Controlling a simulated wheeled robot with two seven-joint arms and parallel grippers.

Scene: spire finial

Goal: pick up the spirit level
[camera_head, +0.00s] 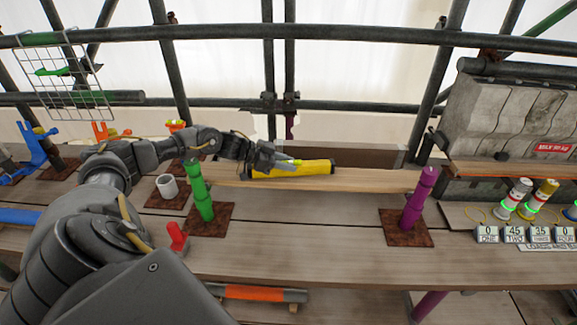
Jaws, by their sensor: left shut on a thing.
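The spirit level (312,168) is a yellow bar with dark ends. It lies along, or just above, a pale plank at the back of the wooden deck. My left gripper (278,162) reaches in from the left and is shut on the level near its left part. The fingers hide some of the level there, and I cannot tell whether it is clear of the plank. My right gripper is not in view.
A green post (199,190) and a purple post (419,198) stand on rusty plates either side of the plank. A white cup (167,186) is left of the green post. Numbered blocks (515,235) and small cylinders sit at the right. Scaffold tubes cross behind. The front middle deck is clear.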

